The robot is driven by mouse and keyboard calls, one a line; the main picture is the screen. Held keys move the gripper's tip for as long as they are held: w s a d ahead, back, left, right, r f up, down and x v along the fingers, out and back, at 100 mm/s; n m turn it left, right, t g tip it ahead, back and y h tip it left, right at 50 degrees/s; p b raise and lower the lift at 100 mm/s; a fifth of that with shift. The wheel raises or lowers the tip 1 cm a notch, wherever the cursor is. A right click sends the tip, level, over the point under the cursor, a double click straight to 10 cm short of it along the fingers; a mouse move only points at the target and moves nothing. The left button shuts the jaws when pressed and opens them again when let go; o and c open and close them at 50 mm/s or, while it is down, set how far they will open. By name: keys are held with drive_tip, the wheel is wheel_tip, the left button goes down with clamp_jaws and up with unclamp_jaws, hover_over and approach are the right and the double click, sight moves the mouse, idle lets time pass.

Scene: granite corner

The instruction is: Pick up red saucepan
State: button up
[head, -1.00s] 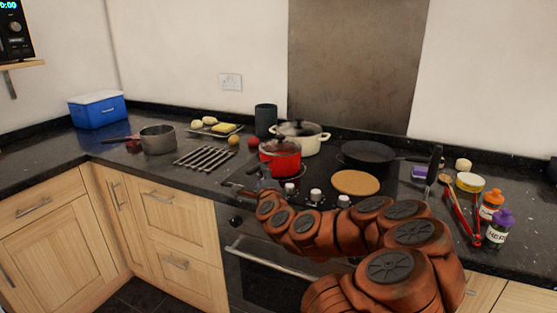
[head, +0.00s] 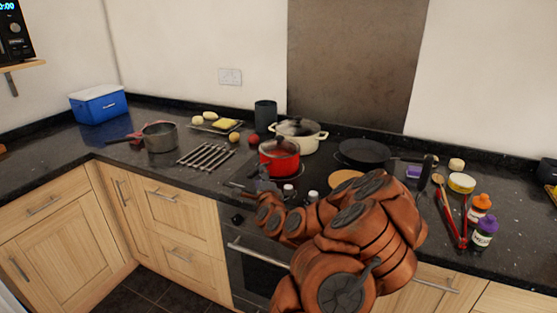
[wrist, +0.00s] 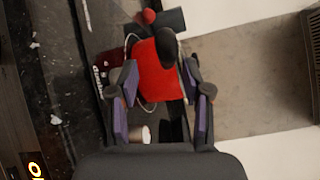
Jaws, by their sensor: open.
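The red saucepan (head: 279,160) stands on the hob at the front left, in front of a cream pot. In the wrist view the red saucepan (wrist: 158,82) fills the space ahead of and between my fingers, with a dark rounded part over its upper edge; I cannot tell if this is its handle or a knob. My gripper (wrist: 164,100) is open, with a purple-padded finger on either side and nothing held. In the head view my gripper (head: 264,184) is at the saucepan's near left side, partly merged with its dark handle area, so contact is unclear.
A lidded cream pot (head: 303,136) stands close behind the saucepan. A black frying pan (head: 366,152) is to the right, a metal rack (head: 206,155) and grey saucepan (head: 160,137) to the left.

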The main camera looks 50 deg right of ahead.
drive_tip(key=shift+w, duration=0.1)
drive_tip(key=shift+w+d+r+p, duration=0.2)
drive_tip(key=shift+w+d+p, duration=0.25)
drive_tip(key=shift+d+p, duration=0.1)
drive_tip(key=shift+w+d+r+p, duration=0.2)
drive_tip(key=shift+w+d+p, duration=0.25)
drive_tip(key=shift+d, duration=0.05)
drive_tip(key=shift+p+x, duration=0.4)
drive_tip(key=shift+x, duration=0.8)
drive_tip(key=shift+f, duration=0.15)
drive_tip(key=shift+c, duration=0.5)
clamp_jaws()
